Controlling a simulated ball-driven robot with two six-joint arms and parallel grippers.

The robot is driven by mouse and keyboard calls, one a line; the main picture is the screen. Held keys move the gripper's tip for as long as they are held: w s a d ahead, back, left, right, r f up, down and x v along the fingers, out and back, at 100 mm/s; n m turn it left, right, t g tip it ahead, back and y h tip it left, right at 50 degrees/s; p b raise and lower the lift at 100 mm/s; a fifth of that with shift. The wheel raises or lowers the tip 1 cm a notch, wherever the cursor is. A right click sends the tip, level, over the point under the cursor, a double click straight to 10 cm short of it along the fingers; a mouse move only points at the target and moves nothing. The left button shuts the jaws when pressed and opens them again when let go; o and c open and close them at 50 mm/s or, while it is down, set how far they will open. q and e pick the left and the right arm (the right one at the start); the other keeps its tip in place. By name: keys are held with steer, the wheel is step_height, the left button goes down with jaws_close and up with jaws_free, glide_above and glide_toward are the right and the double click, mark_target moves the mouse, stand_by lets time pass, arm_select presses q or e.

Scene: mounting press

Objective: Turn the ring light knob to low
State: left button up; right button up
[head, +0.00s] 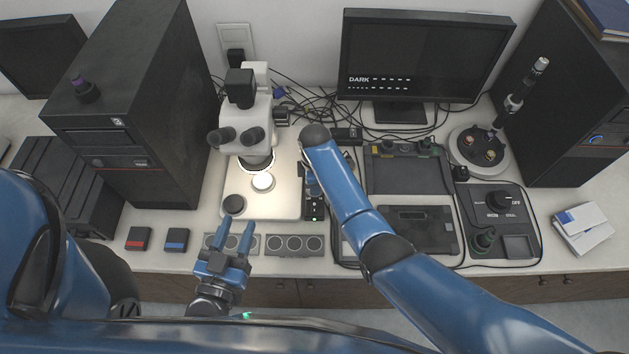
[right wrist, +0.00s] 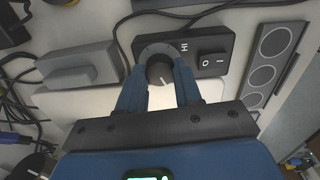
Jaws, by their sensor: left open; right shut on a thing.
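My right gripper (right wrist: 159,66) is shut on the knob, one finger on each side. A pale pointer line on the knob faces the lower right in that view; the low mark is not visible. The ring light (head: 257,163) glows under the microscope. My left gripper (head: 234,238) is open and empty near the front edge.
A strip with round wells (head: 294,245) lies in front. The monitor (head: 425,55) reads DARK. Loose cables lie behind. A grey block (right wrist: 80,66) is beside the box in the right wrist view.

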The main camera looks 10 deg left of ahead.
steer(key=shift+w+r+n, duration=0.1)
steer(key=shift+r+n, duration=0.05)
steer(key=shift+n, duration=0.75)
steer(key=o, duration=1)
steer(key=r, duration=0.5)
steer(key=r+b, duration=0.1)
steer(key=r, duration=0.4)
steer(key=shift+s+r, duration=0.2)
steer(key=shift+r, duration=0.15)
